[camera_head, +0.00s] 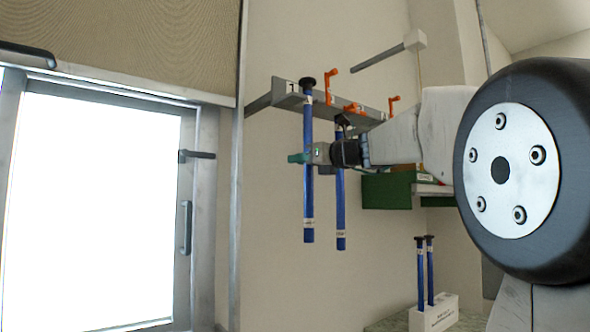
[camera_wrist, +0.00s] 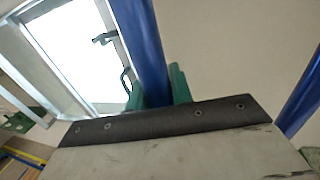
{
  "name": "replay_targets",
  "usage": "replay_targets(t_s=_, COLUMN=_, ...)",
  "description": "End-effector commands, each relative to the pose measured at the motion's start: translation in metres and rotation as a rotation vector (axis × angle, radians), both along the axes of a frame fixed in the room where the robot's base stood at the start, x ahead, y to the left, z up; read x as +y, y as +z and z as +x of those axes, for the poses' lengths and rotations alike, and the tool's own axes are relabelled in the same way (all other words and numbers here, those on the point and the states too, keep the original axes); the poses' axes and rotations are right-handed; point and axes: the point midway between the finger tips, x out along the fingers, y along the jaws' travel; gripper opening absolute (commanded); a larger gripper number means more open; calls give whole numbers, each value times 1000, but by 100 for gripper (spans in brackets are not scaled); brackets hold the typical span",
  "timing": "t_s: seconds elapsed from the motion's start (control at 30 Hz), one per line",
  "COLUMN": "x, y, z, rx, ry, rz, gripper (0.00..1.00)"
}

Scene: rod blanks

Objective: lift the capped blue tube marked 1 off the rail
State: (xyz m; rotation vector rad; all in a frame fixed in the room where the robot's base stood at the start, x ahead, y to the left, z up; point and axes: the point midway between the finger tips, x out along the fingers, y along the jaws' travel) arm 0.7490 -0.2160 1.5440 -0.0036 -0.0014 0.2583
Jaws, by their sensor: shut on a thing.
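A blue tube with a black cap (camera_head: 308,125) hangs upright at the left end of the grey rail (camera_head: 325,107), near a plate marked 1. Its cap shows above the rail; I cannot tell whether it rests there or is clear. My gripper (camera_head: 309,157) is shut on this tube partway down its length. In the wrist view the green fingers (camera_wrist: 158,93) stand on either side of the blue shaft (camera_wrist: 148,45). A white label sits near the tube's lower end, too small to read. A second capped blue tube (camera_head: 340,205) hangs just to the right, partly hidden by my gripper.
Orange hooks (camera_head: 330,82) stand along the rail. A grey rod (camera_head: 378,59) juts from the wall above. A green shelf (camera_head: 386,191) is behind my arm. Two capped blue tubes (camera_head: 430,270) stand in a white block (camera_head: 434,315) below right. A bright window (camera_head: 95,200) is at left.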

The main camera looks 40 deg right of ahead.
Motion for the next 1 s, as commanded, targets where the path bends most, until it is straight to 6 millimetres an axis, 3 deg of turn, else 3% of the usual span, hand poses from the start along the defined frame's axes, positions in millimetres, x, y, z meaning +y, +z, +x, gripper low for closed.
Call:
replay_targets(t_s=0.3, x=-3, y=6, z=-69, rx=-1, ry=-5, rz=0, gripper=0)
replay_targets(t_s=0.53, x=-4, y=10, z=-111, rx=-1, ry=-4, rz=0, gripper=0)
replay_targets(t_s=0.7, x=-4, y=11, z=-125, rx=1, ry=-1, rz=2, gripper=0)
replay_targets(t_s=1.0, x=-3, y=11, z=-128, rx=1, ry=1, rz=2, gripper=0)
